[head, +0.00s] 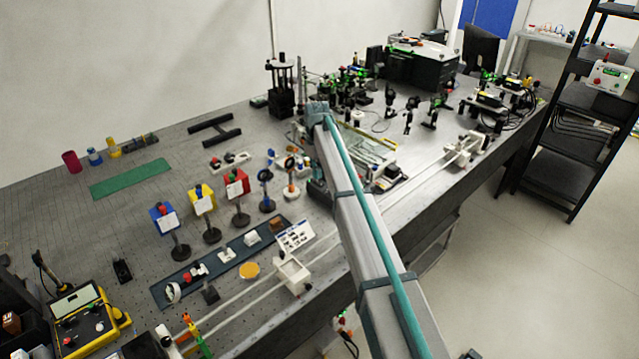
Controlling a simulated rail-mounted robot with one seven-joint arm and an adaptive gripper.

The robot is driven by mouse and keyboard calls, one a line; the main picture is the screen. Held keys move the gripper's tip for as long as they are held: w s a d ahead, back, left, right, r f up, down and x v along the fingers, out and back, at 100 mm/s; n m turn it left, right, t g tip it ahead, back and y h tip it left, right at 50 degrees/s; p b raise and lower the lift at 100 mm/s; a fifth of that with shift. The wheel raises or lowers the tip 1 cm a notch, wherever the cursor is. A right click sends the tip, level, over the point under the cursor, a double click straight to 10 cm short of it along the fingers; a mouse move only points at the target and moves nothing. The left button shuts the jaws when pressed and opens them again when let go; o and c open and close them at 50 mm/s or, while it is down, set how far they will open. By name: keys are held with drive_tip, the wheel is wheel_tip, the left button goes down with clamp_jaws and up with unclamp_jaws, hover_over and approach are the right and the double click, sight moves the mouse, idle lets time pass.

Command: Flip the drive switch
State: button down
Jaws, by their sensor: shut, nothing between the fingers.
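I cannot tell which control is the drive switch. A yellow-cased control box (87,321) with small knobs stands at the lower left. A white box with a green display and a red button (609,76) sits on the shelf at the upper right. My arm reaches from the bottom of the head view up over the middle of the bench, with its far joint near the dark post. My gripper cannot be made out; the arm seems to hide it.
The optical bench (60,215) carries blue, yellow and red boxes (236,183) on posts, a dark rail strip (188,286) and a green mat (130,179). Dense optics fill the back. A black shelf rack (560,150) stands right. The bench's left part is mostly clear.

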sight(317, 181)
drive_tip(key=shift+f+b, duration=0.3)
drive_tip(key=shift+f, duration=0.6)
idle(0.4)
drive_tip(key=shift+r, duration=0.15)
drive_tip(key=shift+r+p, duration=1.55)
drive_tip(key=shift+r, duration=1.8)
